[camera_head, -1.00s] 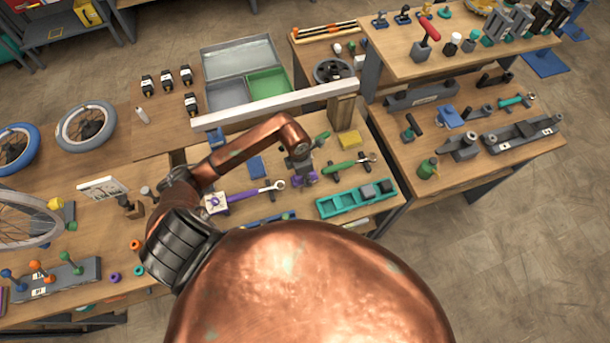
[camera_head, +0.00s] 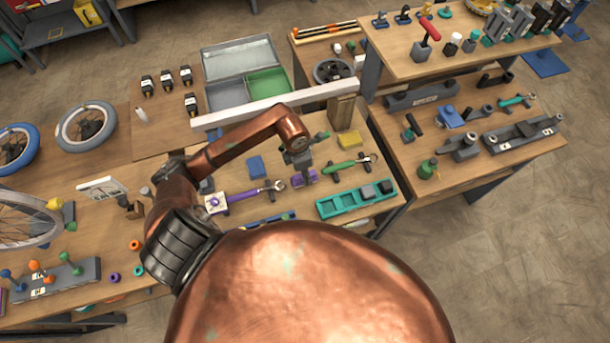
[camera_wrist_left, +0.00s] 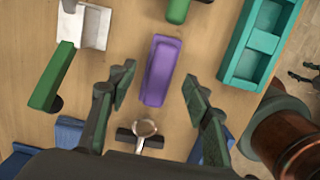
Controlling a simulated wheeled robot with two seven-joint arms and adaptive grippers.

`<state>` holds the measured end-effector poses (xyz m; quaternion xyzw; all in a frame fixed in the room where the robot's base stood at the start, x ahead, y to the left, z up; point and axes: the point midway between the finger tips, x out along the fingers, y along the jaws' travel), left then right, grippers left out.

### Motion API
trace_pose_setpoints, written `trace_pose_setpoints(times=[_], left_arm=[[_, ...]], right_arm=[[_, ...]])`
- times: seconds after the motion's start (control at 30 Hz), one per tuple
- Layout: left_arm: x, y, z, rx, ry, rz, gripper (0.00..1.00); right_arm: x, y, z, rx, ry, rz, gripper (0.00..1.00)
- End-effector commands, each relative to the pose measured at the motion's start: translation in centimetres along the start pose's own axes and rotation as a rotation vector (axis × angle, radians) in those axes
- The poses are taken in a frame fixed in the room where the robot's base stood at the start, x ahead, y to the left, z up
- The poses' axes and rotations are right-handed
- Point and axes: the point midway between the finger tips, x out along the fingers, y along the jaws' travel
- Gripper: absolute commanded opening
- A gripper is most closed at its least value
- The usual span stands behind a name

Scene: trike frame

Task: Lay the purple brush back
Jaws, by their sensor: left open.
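A purple block-shaped piece (camera_wrist_left: 161,70), which I take to be the purple brush, lies on the wooden bench top in the left wrist view. It also shows in the head view (camera_head: 304,178), just below my left gripper (camera_head: 300,160). My left gripper is open, with its two green-grey fingers (camera_wrist_left: 158,80) apart. In the wrist view the purple piece shows between and ahead of the fingertips, with clear gaps on both sides. The gripper appears empty. Bristles cannot be made out. My right gripper is not in view.
A teal tray (camera_head: 325,208) stands to the right. A green-handled tool (camera_head: 340,168) and a purple-handled wrench (camera_head: 242,195) lie nearby. A blue block (camera_head: 257,166) and a yellow block (camera_head: 349,138) sit behind. A long pale beam (camera_head: 275,103) crosses the bench's back.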

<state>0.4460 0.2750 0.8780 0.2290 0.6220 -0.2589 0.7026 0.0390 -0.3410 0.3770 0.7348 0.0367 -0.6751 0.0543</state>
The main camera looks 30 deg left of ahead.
Motion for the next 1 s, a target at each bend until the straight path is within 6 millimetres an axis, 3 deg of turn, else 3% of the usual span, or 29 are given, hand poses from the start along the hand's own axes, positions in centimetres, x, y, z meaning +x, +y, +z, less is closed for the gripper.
trace_pose_setpoints(times=[0.2, 0.4, 0.6, 1.0], left_arm=[[-4.8, 0.2, 0.1, 0.003, -0.002, 0.006, 0.45], [-7.6, 0.1, 0.1, 0.002, -0.001, 0.002, 0.45], [-8.5, 0.0, 0.0, 0.0, 0.001, 0.001, 0.45], [-8.5, 0.0, 0.0, 0.0, 0.0, 0.0, 0.45]], right_arm=[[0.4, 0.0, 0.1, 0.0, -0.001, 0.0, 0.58], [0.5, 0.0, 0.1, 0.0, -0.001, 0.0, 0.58], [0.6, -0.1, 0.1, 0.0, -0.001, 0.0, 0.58], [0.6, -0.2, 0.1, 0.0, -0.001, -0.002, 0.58]])
